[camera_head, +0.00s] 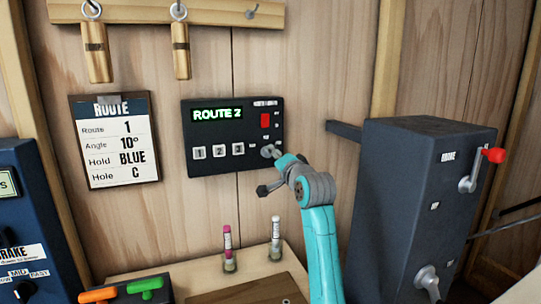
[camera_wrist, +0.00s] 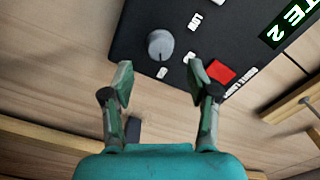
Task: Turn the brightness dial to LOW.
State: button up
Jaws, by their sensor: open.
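A black control panel (camera_head: 208,165) hangs on the wooden wall with a green display reading "ROUTE 2". At its lower right is a small grey dial (camera_head: 267,151), partly overlapped by my gripper (camera_head: 275,173) in the head view. My gripper (camera_wrist: 160,83) is open and empty. Its fingertips point at the panel, one on each side below the dial in the picture, apart from it. The dial's pointer setting is unclear.
The panel has a red switch (camera_wrist: 221,71) near my right fingertip and several white buttons (camera_head: 218,151). A route card (camera_head: 117,140) hangs left. A dark box with a red-handled crank (camera_head: 478,165) stands right. Two marker-like sticks (camera_head: 227,245) stand below.

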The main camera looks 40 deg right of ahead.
jog(key=shift+x, duration=2.1)
grip_shut()
